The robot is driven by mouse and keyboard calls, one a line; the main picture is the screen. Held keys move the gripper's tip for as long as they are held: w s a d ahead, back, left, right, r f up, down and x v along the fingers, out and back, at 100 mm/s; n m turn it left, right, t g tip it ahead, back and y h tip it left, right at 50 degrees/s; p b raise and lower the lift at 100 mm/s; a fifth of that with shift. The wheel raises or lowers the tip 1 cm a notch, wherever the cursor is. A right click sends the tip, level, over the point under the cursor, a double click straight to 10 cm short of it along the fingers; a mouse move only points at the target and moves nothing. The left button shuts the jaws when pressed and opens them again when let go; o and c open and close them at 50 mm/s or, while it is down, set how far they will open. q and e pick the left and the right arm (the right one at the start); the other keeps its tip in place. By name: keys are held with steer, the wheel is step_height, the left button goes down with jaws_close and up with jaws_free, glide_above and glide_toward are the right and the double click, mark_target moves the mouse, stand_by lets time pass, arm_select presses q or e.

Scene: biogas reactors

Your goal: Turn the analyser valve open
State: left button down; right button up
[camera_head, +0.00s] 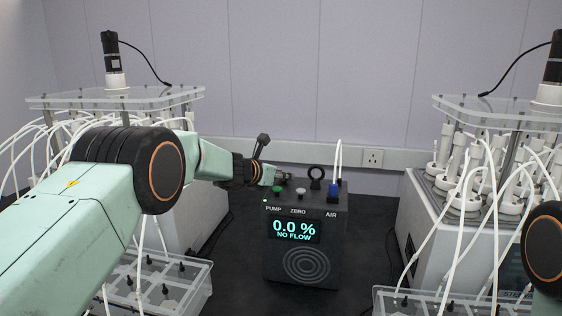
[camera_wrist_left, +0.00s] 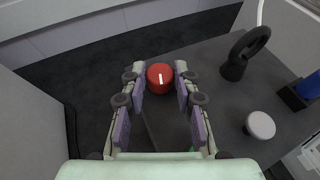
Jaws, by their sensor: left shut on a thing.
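The analyser (camera_head: 306,255) is a dark box on the bench, and its screen reads "0.0 %" and "NO FLOW". Its red valve knob (camera_wrist_left: 154,84) with a white line shows in the wrist view. The line runs nearly up and down in that picture. My left gripper (camera_wrist_left: 160,72) is shut on the knob, one finger on each side. In the head view my left gripper (camera_head: 284,177) reaches the back left of the analyser's top and the knob is hidden. My right gripper is out of view.
The analyser top has a green PUMP button (camera_head: 277,189), a white ZERO button (camera_head: 300,191), a black ring (camera_head: 315,172) and a blue AIR fitting (camera_head: 334,190) with white tubes. Reactor units with many tubes stand left and right. Dark bench (camera_head: 355,240) is bare beside the analyser.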

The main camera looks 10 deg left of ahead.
arm_select(q)
steer(key=shift+w+r+m+g+h+p, duration=0.15)
steer(key=shift+r+m+g+h+p, duration=0.15)
steer(key=shift+m+h+p, duration=0.25)
steer(key=shift+a+f+m+g+h+b, duration=0.15)
steer(key=shift+m+g+h+b, duration=0.6)
steer(key=shift+b, duration=0.55)
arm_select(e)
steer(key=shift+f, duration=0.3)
arm_select(q)
steer(key=c, duration=1)
jaws_free()
steer(key=shift+f, duration=0.2)
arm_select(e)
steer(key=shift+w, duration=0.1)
arm_select(q)
steer(key=shift+a+r, duration=0.1)
